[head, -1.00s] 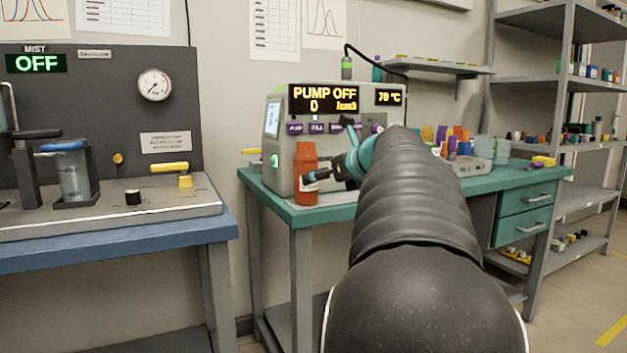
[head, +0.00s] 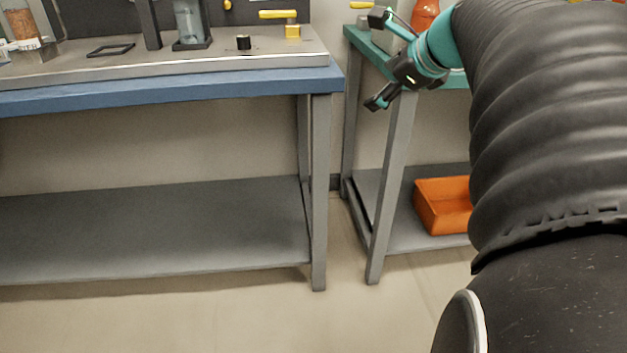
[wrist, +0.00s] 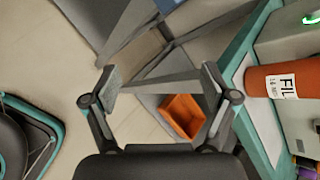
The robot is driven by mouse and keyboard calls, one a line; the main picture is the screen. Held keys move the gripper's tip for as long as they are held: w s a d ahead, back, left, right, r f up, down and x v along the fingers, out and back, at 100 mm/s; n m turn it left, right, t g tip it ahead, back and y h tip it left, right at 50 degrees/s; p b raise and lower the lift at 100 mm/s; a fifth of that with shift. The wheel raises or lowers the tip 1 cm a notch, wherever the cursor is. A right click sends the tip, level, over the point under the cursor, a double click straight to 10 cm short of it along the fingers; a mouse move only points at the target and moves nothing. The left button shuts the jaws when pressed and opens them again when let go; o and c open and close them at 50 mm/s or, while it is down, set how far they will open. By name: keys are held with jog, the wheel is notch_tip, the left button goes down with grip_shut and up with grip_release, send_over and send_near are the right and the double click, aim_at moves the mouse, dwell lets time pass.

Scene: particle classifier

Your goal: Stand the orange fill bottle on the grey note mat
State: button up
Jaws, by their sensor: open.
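The orange fill bottle (head: 425,14) stands upright on the teal bench at the top of the head view, its upper part cut off. In the wrist view the bottle (wrist: 268,83) is at the right edge, with a white label. A pale grey flat patch (wrist: 264,122) lies by its base; it may be the note mat, and I cannot tell how much of the base rests on it.
An orange bin (head: 440,205) sits on the teal bench's lower shelf. The blue bench (head: 190,85) stands at left, with a yellow-handled valve (head: 291,30) near its right end. A narrow gap separates the benches. The floor in front is clear.

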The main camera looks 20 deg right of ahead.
jog(key=s+a+f+n+g, duration=0.2)
jog(key=s+a+f+n, duration=0.2)
jog(key=a+f+n, duration=0.15)
jog(key=s+a+f+n+g, duration=0.1)
jog(key=s+a+f+n, duration=0.25)
jog(key=a+n, duration=0.3)
jog(key=s+a+f+n+g+h, duration=0.1)
jog(key=s+a+f+n, duration=0.5)
jog(key=s+f+n, duration=0.5)
jog(key=n, duration=0.3)
jog(key=shift+a+f+g, duration=0.2)
jog(key=shift+f+g, duration=0.1)
jog(key=shift+g, duration=0.1)
jog(key=shift+d, duration=0.1)
